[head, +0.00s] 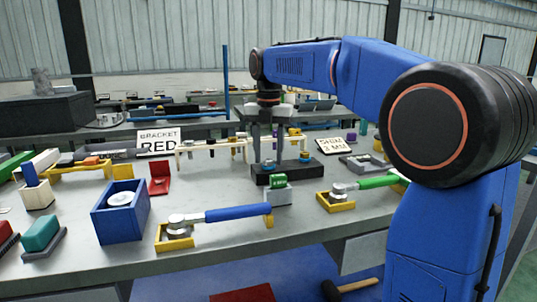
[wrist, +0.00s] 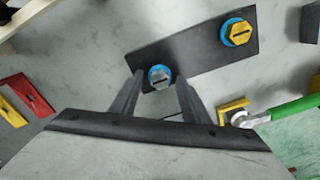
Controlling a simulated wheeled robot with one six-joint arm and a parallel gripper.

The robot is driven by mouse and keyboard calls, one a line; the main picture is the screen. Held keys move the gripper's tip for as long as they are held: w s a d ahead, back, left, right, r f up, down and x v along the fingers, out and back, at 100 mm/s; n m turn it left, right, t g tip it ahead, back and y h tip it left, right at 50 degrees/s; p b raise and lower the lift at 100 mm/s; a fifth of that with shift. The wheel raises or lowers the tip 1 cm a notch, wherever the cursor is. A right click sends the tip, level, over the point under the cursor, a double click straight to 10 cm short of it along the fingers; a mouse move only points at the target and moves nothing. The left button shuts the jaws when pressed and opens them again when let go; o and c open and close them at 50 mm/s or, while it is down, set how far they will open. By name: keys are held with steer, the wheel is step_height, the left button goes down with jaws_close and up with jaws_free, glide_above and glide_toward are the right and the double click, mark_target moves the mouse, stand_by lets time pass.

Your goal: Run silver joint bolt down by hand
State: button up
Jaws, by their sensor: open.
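The silver joint bolt (wrist: 160,77) has a slotted head and a blue ring around its base. It sits in a dark joint plate (wrist: 195,62), near the plate's left end in the wrist view. A second, gold bolt (wrist: 238,32) with a blue ring sits at the plate's other end. My gripper (wrist: 160,82) is open, with one finger on each side of the silver bolt and gaps showing between. In the head view my gripper (head: 267,150) points down over the dark plate (head: 290,169). How deep the bolt sits is hard to tell.
A small grey box with a green block (head: 279,182) stands just in front of the plate. A green-handled wrench (head: 362,185) and a blue-handled wrench (head: 225,213) lie in yellow holders nearby. A pale rack (head: 205,145) stands behind left. A blue bin (head: 120,210) is at left.

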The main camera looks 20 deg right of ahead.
steer(key=c, duration=1.1)
steer(key=shift+o, duration=0.2)
